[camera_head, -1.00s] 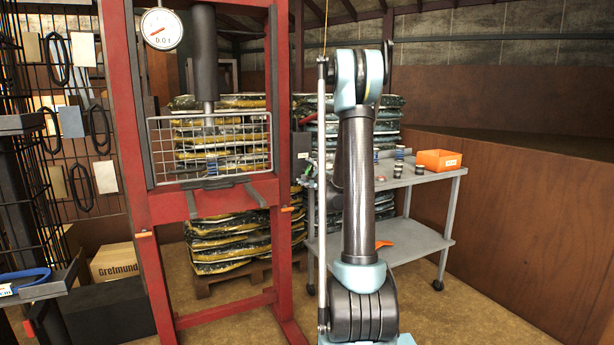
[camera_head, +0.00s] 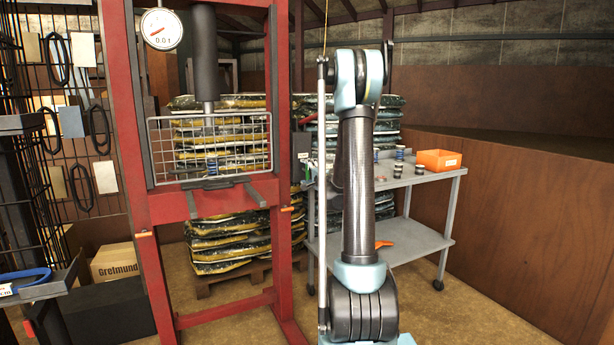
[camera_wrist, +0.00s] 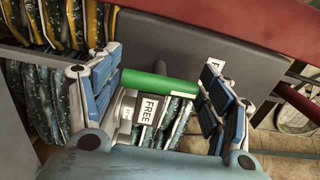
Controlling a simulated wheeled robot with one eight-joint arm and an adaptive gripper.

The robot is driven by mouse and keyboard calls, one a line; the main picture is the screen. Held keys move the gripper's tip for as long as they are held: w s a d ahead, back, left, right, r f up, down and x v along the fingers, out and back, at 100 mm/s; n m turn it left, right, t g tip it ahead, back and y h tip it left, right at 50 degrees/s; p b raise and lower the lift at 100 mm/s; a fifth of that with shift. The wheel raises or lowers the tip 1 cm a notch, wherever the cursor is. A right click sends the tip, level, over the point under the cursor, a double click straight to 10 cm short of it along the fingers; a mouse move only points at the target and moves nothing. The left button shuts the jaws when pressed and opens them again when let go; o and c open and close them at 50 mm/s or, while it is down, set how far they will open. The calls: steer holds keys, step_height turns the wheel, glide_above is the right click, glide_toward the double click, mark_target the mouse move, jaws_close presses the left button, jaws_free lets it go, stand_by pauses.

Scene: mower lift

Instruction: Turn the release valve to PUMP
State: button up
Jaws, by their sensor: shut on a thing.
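The release valve's green handle (camera_wrist: 160,84) lies across the middle of the wrist view, on a grey stem. My gripper (camera_wrist: 163,80) has one blue-padded finger at each end of this handle and is shut on it. A white label reading FREE (camera_wrist: 150,108) sits just below the handle, near the left finger. A second white label (camera_wrist: 214,66) shows beside the right finger, mostly covered, so its word cannot be read. In the head view my gripper and the valve are hidden behind my arm and the press's right side.
The red press frame (camera_head: 133,150) stands left of my arm, with a wire guard (camera_head: 155,150) and a gauge (camera_head: 161,29) on it. A grey cart (camera_head: 425,240) with an orange bin (camera_head: 439,160) stands right. Stacked bags (camera_head: 225,235) are behind the press.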

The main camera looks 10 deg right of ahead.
steer(key=shift+s+a+f, duration=0.1)
steer(key=shift+s+a, duration=0.05)
steer(key=shift+a, duration=0.05)
steer(key=o, duration=1.1)
steer(key=shift+d, duration=0.1)
steer(key=v, duration=1.1)
steer(key=shift+s, duration=0.35)
steer(key=shift+d, duration=0.1)
